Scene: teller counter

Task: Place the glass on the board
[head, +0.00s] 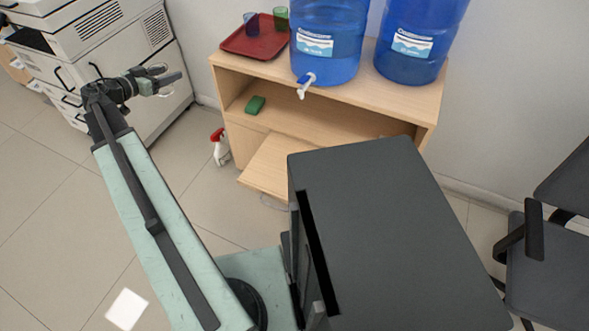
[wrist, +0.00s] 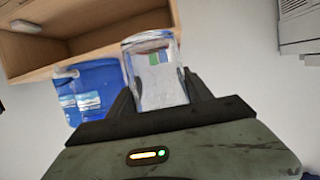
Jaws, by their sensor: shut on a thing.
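My gripper (head: 167,76) is at the upper left in the head view, in front of the white office machine and left of the wooden cabinet. In the wrist view my gripper (wrist: 160,88) is shut on a clear glass (wrist: 158,72), with one finger on each side of it. The glass is hard to make out in the head view. No board is plainly recognisable. A pale wooden panel (head: 268,165) juts out low from the cabinet front, but I cannot tell whether it is the board.
The cabinet (head: 395,102) bears two blue water bottles (head: 328,40) (head: 420,38) and a red tray (head: 235,42) with a blue and a green cup. A green block (head: 255,105) lies on its shelf. A spray bottle (head: 219,148) stands beside it. The white machine (head: 95,40) is close to my gripper.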

